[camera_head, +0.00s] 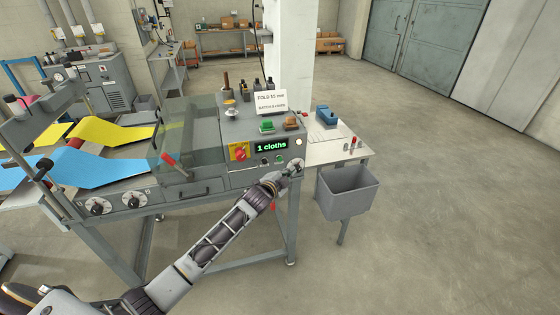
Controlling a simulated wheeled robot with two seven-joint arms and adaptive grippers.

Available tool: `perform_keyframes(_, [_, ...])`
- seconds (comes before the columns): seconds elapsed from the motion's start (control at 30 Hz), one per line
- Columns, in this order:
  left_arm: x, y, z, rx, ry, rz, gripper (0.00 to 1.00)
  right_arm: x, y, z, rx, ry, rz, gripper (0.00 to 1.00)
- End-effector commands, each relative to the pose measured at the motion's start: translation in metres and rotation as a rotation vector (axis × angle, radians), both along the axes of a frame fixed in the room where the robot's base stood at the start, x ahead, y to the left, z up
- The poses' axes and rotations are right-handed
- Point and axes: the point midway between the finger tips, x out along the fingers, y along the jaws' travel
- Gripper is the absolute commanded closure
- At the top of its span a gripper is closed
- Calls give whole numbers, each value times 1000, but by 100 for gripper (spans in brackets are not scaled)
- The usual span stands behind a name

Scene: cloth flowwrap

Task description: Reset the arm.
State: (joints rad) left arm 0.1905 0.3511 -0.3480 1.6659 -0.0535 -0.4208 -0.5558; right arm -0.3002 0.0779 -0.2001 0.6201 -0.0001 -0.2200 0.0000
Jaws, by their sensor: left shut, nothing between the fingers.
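My left arm reaches in from the lower left. Its gripper (287,173) is shut and empty, at the right end of the grey machine's front panel. Its fingertips are at or just in front of a round dial (296,164); I cannot tell whether they touch it. The machine (205,187) has a green-lit display (271,145) reading "1 cloths", and a red and yellow switch (239,152) left of it. My right gripper is not in view.
Blue cloth (85,168) and yellow cloth (110,133) run into the machine from the left. A clear cover (180,140) stands over it. A sign (270,102) reads "FOLD 55 mm". A grey bin (347,192) stands right of the machine. The floor at right is clear.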

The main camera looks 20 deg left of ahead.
Motion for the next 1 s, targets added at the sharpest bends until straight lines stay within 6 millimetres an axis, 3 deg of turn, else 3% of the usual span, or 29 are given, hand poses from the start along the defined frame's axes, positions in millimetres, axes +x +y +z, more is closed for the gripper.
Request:
perform_keyframes(0.27, [0,0,-2,-1,3,1,100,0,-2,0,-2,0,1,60])
perform_keyframes(0.47, [-5,6,-32,-21,50,19,100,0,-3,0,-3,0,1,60])
perform_keyframes(0.57, [-10,12,-63,-45,97,38,100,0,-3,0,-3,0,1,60])
perform_keyframes(0.77, [-35,27,-146,-104,225,96,100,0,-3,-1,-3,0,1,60])
perform_keyframes(1.0, [-81,44,-246,-176,381,174,100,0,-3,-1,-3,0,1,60])
